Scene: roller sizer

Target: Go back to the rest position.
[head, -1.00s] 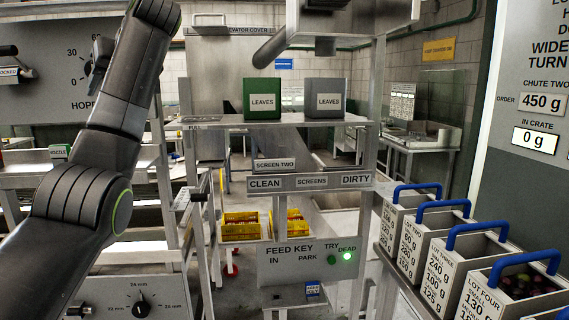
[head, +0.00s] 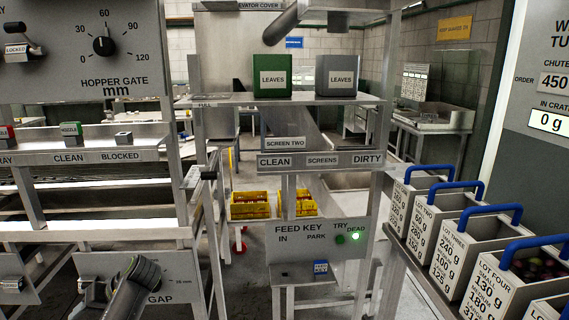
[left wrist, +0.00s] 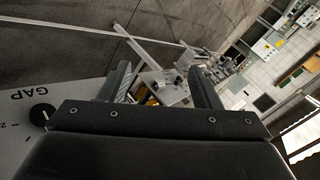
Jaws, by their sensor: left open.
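My left gripper (left wrist: 162,78) is open and empty in the left wrist view, with its two fingers spread apart and nothing between them. In the head view only a dark part of my left arm shows at the bottom left, in front of the gap panel (head: 92,268). The gap panel also shows in the left wrist view (left wrist: 22,130), to the left of the gripper. My right gripper is in neither view.
The feed key panel (head: 320,252) stands in the middle with a green light lit. A green leaves box (head: 272,75) and a grey one (head: 337,75) sit on the shelf (head: 225,118). Several blue-handled lot bins (head: 500,285) line the right. Yellow crates (head: 250,211) lie behind.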

